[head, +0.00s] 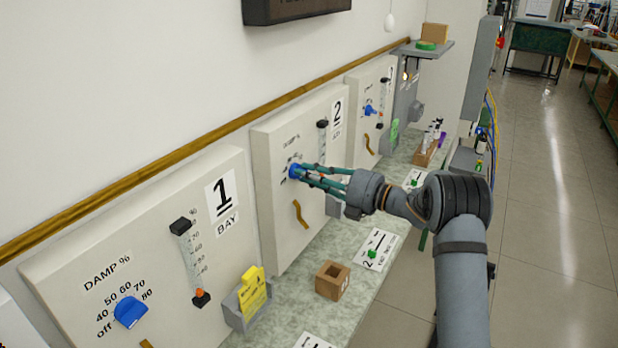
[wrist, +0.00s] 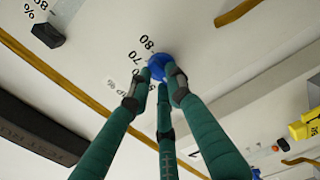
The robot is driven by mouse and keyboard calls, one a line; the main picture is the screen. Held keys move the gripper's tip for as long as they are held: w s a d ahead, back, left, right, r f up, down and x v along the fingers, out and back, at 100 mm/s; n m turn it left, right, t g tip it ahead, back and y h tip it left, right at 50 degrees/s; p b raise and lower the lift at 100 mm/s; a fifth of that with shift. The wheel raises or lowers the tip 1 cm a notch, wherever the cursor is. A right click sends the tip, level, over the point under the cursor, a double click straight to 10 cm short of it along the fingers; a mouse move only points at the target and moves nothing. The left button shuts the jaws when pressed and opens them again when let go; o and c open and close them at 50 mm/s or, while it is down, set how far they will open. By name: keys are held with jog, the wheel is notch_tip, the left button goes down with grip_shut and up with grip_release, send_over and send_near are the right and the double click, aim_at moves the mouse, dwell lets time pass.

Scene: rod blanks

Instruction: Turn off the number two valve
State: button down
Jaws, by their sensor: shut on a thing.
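The panel marked 2 (head: 267,150) stands on the wall, between the panel marked 1 and a further one. Its blue valve knob (head: 293,171) is held by my gripper (head: 300,171), whose green fingers are shut on it. In the wrist view the fingers close around the blue knob (wrist: 160,66), covering much of it. The numbers 70 and 80 show beside the knob there. Other scale marks, and the knob's exact pointing, are hidden or too small to tell.
Panel 1 (head: 150,185) has its own blue knob (head: 130,312), and the far panel has another (head: 369,110). The aisle on the right is open floor.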

jog(key=n+b, duration=0.1)
jog(key=b, duration=0.4)
jog(key=shift+n, duration=0.3)
jog(key=c, duration=1.6)
grip_release()
jog(key=v, duration=1.2)
jog(key=shift+a, duration=0.1)
